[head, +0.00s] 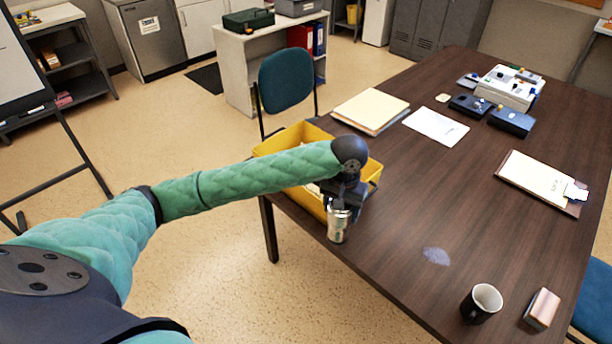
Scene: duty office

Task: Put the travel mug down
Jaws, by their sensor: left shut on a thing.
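The travel mug (338,229) is a small silver metal cylinder near the left edge of the dark wooden table (405,228). My left gripper (340,204) points down from above and is shut on the upper part of the mug. The mug looks upright. I cannot tell whether its base touches the table top or is just above it. My right gripper is not in view.
A yellow bin (302,198) stands right behind the mug, partly hidden by my arm. A black mug (481,304) and a small box (542,309) are at the front right. A pale smudge (436,256) marks the table. The table's middle is free.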

